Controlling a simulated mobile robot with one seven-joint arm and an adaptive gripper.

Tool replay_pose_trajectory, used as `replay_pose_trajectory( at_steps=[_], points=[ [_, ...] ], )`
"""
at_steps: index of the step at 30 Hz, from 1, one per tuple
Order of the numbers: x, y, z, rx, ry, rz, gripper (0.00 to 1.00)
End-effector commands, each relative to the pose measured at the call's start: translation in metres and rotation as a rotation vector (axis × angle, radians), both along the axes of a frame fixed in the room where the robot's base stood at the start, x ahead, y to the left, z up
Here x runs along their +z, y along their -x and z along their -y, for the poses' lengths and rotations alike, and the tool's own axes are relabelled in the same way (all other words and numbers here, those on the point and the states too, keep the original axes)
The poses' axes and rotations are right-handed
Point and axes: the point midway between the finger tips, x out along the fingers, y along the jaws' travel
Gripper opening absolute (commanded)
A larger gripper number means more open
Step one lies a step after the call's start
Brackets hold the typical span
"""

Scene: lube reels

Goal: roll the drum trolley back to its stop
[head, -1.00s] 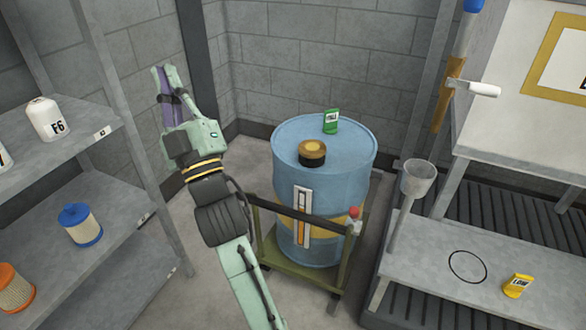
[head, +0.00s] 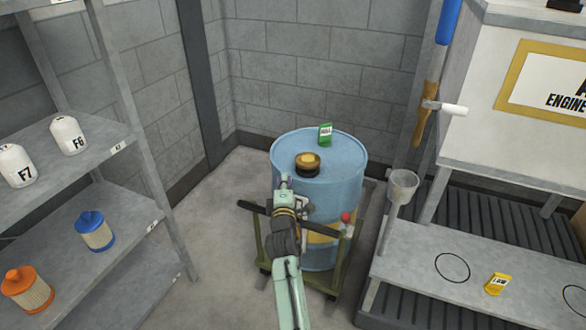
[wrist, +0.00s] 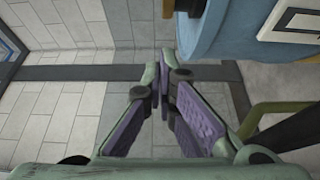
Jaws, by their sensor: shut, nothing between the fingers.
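The drum trolley (head: 335,282) is a low olive-green frame with a dark push bar (head: 250,207). It carries an upright blue drum (head: 345,165) and stands near the back wall. My gripper (head: 284,180) is at the drum's near left side, by the push bar, and my arm hides part of the bar and the drum. In the wrist view the purple-padded fingers (wrist: 163,78) are closed at the tips with nothing between them. The drum (wrist: 235,25) is ahead to their right, and a green trolley rail (wrist: 275,112) is at the right. I cannot pick out the stop.
Shelving (head: 120,155) with filters and bottles stands at the left. At the right are a grey bench (head: 420,255) and a funnel cup (head: 402,186). A green tag (head: 325,134) and a brass-coloured cap (head: 307,163) are on the drum. Floor left of the trolley is clear.

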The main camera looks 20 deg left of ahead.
Motion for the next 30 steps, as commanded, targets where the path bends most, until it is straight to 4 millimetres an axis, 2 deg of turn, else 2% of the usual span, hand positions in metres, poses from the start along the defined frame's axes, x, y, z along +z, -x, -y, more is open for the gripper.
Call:
replay_pose_trajectory(
  at_steps=[3, 6, 11, 30],
  points=[
    [0.003, -0.024, -0.01, 0.001, 0.001, 0.002, 0.0],
    [0.004, -0.039, -0.001, -0.003, 0.0, 0.0, 0.0],
    [0.002, -0.054, 0.004, 0.0, -0.001, 0.001, 0.0],
    [0.0, -0.058, 0.007, 0.0, -0.001, 0.001, 0.0]
  ],
)
